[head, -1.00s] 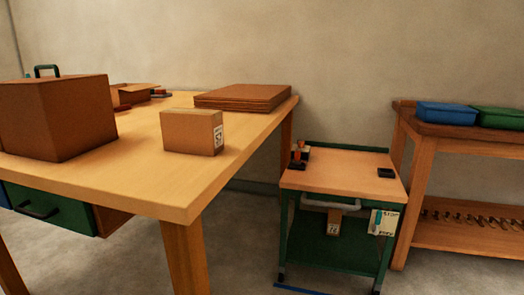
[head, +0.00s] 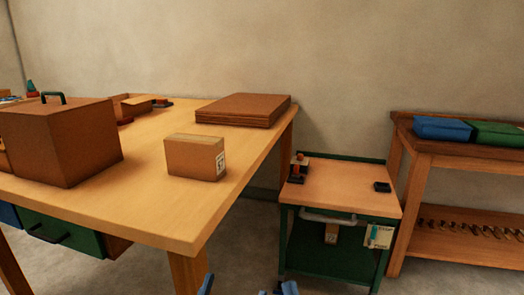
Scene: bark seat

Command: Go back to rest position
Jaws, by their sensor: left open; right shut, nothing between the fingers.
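My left gripper (head: 207,284) shows as a small blue tip at the bottom edge in the head view, below the front corner of the wooden table. It is open, with most of it cut off by the frame. My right gripper (head: 284,288) shows as dark and blue parts at the bottom edge, in front of the green cart. It is shut with nothing held. Both are low and apart from the table and the cart. The arms behind them are out of view.

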